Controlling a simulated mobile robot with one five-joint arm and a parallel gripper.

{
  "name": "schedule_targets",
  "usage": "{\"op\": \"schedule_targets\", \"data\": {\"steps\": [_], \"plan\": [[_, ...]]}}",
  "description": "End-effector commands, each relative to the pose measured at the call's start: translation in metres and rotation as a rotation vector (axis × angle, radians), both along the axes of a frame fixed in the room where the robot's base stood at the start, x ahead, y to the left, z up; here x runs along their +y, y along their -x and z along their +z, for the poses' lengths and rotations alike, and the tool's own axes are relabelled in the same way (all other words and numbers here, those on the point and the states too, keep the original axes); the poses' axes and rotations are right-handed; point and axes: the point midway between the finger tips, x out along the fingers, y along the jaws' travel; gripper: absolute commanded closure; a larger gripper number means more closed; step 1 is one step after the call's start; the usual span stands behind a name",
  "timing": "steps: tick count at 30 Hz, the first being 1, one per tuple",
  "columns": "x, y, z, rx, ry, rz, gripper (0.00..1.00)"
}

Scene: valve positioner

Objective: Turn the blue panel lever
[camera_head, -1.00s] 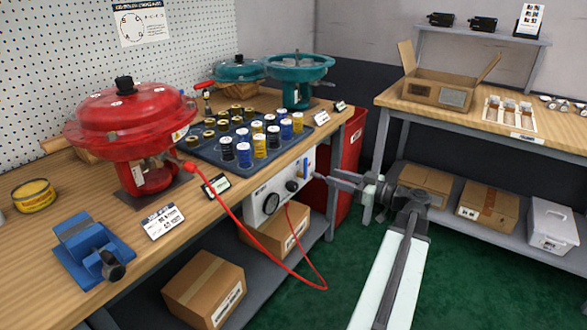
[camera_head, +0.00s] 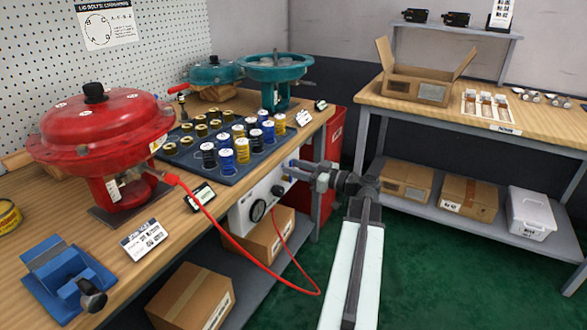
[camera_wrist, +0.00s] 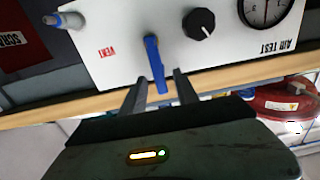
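The blue panel lever (camera_wrist: 154,62) is on the white air test panel (camera_wrist: 105,55). In the wrist view it stands nearly upright, slightly tilted, beside a black knob (camera_wrist: 199,24). My gripper (camera_wrist: 158,86) is open, with one finger on each side of the lever's lower end in this view. I cannot tell whether either finger touches it. In the head view the panel (camera_head: 244,213) hangs under the bench's front edge, and my gripper (camera_head: 298,166) is at its right end. The lever is mostly hidden behind the gripper there.
A round gauge (camera_wrist: 264,8) and a grey-blue fitting (camera_wrist: 62,20) flank the lever. A red hose (camera_head: 225,232) loops below the bench from the red actuator (camera_head: 100,140). A red bin (camera_head: 331,150) stands right of the panel. Green floor is clear at right.

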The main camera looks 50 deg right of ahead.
Motion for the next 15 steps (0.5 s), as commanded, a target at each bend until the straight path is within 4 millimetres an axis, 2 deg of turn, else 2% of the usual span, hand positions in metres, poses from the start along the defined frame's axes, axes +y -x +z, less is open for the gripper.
{"op": "schedule_targets", "data": {"steps": [6,7,9,11,15], "plan": [[0.0009,-0.0014,0.0000,0.000,0.000,0.001,0.64],[0.0009,-0.0014,0.0000,0.000,0.000,0.001,0.66],[0.0009,-0.0014,0.0000,0.000,0.000,0.001,0.86],[0.0010,-0.0015,0.0000,0.000,0.000,0.001,1.00],[0.0011,-0.0016,-0.0001,0.000,0.000,0.001,1.00]]}}
